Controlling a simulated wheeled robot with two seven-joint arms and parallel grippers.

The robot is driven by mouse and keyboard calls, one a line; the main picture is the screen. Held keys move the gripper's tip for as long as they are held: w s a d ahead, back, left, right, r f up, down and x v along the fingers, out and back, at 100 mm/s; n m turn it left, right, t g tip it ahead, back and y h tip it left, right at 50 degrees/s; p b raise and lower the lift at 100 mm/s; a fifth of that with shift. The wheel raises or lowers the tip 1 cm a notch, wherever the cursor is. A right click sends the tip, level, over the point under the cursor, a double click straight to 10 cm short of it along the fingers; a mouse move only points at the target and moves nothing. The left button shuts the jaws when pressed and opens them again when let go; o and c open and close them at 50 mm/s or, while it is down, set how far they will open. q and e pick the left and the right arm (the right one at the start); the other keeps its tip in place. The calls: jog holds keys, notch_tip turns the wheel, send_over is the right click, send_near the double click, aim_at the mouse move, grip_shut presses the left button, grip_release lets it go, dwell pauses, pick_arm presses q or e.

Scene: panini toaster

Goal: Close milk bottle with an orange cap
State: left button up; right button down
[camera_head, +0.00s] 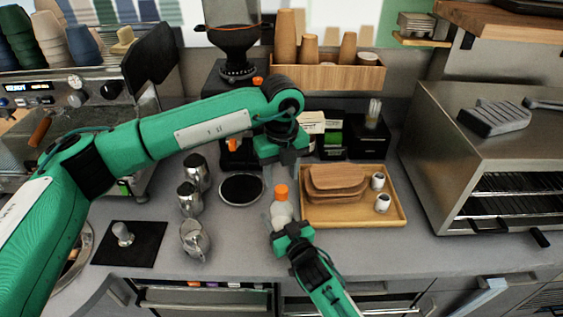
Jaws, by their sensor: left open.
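The milk bottle (282,210) is pale, with the orange cap (281,190) sitting at its top. I cannot tell whether the cap is fully seated. My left gripper (280,165) comes down from above, open and empty, just above and behind the cap. My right gripper (284,226) reaches in from the front, right at the bottle's lower part. It hides the bottle's base, and its fingertips do not show clearly enough to tell whether they are closed on it.
A wooden tray (330,222) with boards and two small white cups lies right of the bottle. Metal jugs (194,240) and a round black disc (241,189) are to its left. A toaster oven (430,150) stands at the far right. The counter's front strip is fairly clear.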

aim_at(281, 188)
pick_arm(q)
jog(key=shift+f, duration=2.25)
jog(key=c, duration=1)
